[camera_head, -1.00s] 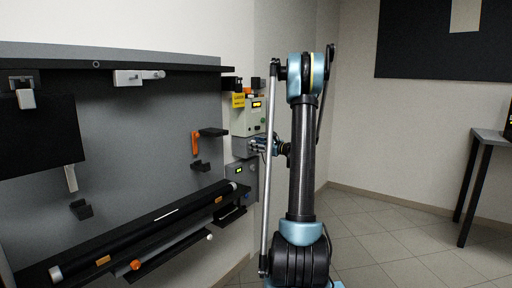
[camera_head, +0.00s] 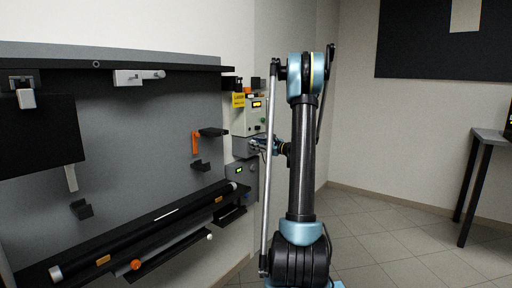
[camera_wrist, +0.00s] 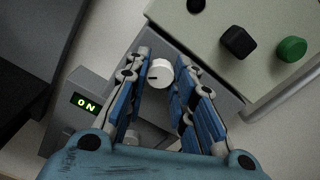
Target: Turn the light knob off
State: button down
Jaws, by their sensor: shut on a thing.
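A white round knob (camera_wrist: 160,73) with a dark pointer line sits on a grey box face in the wrist view. My gripper (camera_wrist: 165,66) has its two blue-padded fingers on either side of this knob and is shut on it. The pointer line lies toward the left in the picture. A small display (camera_wrist: 85,103) on a grey box to the left reads ON in green. A second knob-like part below is mostly hidden by my left finger. In the head view my gripper (camera_head: 262,145) is at the wall units, and the knob is hidden.
A pale control box (camera_head: 254,118) with a yellow label stands just above my gripper. A black knob (camera_wrist: 238,41) and a green button (camera_wrist: 292,49) are close by on it. A grey panel (camera_head: 140,130) with shelves and rails is at left.

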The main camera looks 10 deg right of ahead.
jog(key=n, duration=1)
jog(key=shift+s+a+f, duration=0.1)
dwell(0.6)
jog(key=c, duration=1.3)
grip_release()
jog(key=shift+c, duration=0.2)
jog(key=v, duration=1.2)
